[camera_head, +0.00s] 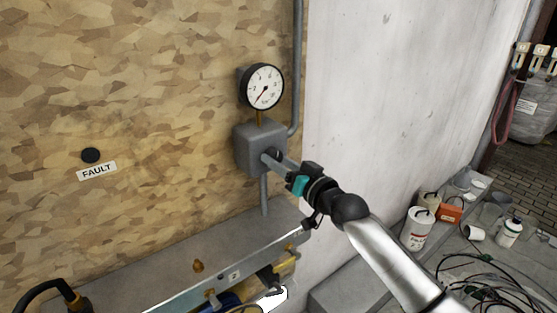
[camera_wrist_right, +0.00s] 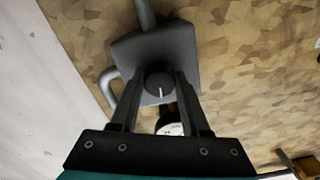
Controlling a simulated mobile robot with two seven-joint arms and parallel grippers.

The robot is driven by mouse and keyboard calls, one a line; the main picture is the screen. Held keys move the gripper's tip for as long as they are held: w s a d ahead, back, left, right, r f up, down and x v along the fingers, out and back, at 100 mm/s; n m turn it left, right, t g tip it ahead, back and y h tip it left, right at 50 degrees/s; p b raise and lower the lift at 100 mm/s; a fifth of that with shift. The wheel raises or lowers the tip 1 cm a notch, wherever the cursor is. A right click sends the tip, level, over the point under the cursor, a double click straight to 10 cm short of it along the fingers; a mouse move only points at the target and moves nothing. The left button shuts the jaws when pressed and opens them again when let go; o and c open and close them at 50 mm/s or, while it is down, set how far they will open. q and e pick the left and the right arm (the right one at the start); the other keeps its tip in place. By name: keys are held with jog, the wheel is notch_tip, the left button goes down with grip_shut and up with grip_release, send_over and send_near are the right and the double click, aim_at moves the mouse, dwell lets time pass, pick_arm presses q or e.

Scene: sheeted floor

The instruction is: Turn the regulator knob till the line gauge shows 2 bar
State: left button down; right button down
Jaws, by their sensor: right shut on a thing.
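The line gauge (camera_head: 262,87) is a round white dial with a black rim, above a grey regulator box (camera_head: 252,147) on the board wall. Its needle points to the lower left of the dial; the exact reading is too small to tell. My right gripper (camera_head: 271,157) reaches the box's front from the right. In the right wrist view the dark round knob (camera_wrist_right: 159,84) with a white mark sits between the two fingers of my right gripper (camera_wrist_right: 160,88), which are shut on it. The gauge is partly visible there (camera_wrist_right: 173,128). My left gripper is out of view.
A grey pipe (camera_head: 297,70) runs beside the gauge. A FAULT label (camera_head: 96,171) is on the wall at left. Below is a grey ledge (camera_head: 150,275) with a metal rail and fittings.

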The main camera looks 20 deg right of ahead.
jog(key=m+p, duration=0.1)
jog(key=m, duration=0.5)
jog(key=m+p, duration=0.2)
jog(key=m, duration=0.4)
jog(key=shift+a+r+m+p, duration=0.15)
jog(key=shift+r+m+p, duration=0.05)
jog(key=shift+m+p, duration=0.1)
dwell(0.4)
jog(key=shift+c, duration=1.9)
grip_release()
jog(key=shift+s, duration=0.15)
jog(key=b+v, duration=0.1)
jog(key=v, duration=1.4)
